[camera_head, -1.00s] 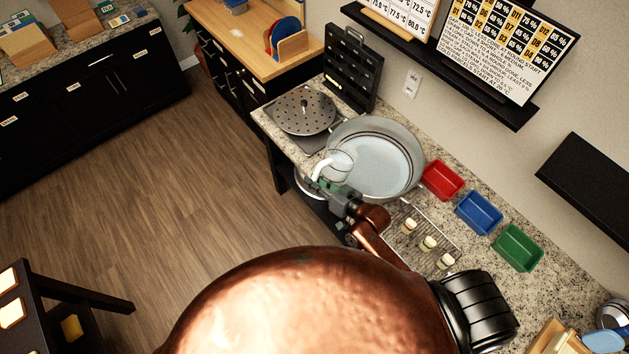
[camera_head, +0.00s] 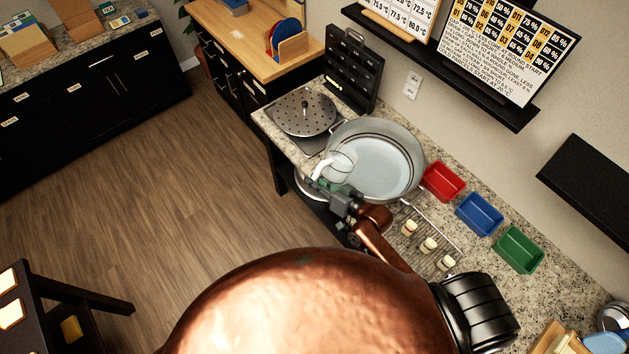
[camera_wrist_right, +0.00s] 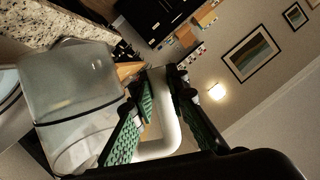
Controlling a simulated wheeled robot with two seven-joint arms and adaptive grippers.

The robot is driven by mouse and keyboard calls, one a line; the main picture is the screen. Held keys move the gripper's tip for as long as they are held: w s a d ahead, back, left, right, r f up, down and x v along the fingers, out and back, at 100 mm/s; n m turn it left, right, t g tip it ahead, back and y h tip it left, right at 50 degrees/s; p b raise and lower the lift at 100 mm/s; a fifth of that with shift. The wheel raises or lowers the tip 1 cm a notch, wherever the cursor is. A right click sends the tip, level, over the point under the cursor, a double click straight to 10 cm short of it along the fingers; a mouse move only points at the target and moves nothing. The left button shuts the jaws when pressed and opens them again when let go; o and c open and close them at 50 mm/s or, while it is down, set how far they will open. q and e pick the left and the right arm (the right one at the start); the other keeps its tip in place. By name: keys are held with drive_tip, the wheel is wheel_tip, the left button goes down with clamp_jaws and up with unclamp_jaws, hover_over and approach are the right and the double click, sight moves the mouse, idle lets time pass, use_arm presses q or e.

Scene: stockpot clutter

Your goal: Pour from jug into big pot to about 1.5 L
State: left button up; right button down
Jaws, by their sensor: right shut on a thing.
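The big pot (camera_head: 384,165) is a wide grey metal pot on the counter, with a pale liquid surface inside. My right gripper (camera_head: 336,194) is at its near left side, shut on the white handle of the clear jug (camera_head: 341,161). The jug is tilted and its mouth is over the pot's left rim. In the right wrist view, the jug (camera_wrist_right: 72,90) shows large at left, and the gripper's green-padded fingers (camera_wrist_right: 160,118) close around the white handle. I cannot make out a stream or the jug's level. My left gripper is not in view.
A perforated round lid (camera_head: 305,112) lies behind the pot. Red (camera_head: 443,181), blue (camera_head: 479,213) and green (camera_head: 519,248) trays line the counter at right. A black upright rack (camera_head: 351,72) stands behind.

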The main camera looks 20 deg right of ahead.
sight(319, 174)
drive_tip(key=shift+r+m+b, duration=0.35)
drive_tip(key=shift+r+m, duration=0.15)
drive_tip(key=shift+r, duration=0.35)
idle(0.5)
drive_tip(key=shift+w+d+r+m+y+b, duration=0.2)
drive_tip(key=shift+d+r+m+y+b, duration=0.1)
drive_tip(key=shift+r+m+y+b, duration=0.35)
idle(0.8)
drive_tip(key=shift+d+r+m, duration=0.3)
drive_tip(key=shift+d+m, duration=0.05)
drive_tip(key=shift+m, duration=0.2)
idle(1.4)
drive_tip(key=shift+w+d+r+m+y, duration=0.25)
drive_tip(key=shift+d+m+y, duration=0.1)
drive_tip(key=shift+d+m, duration=0.2)
idle(1.2)
drive_tip(key=shift+w+d+m, duration=0.1)
drive_tip(key=shift+d+m, duration=0.1)
drive_tip(key=shift+m, duration=0.15)
idle(1.2)
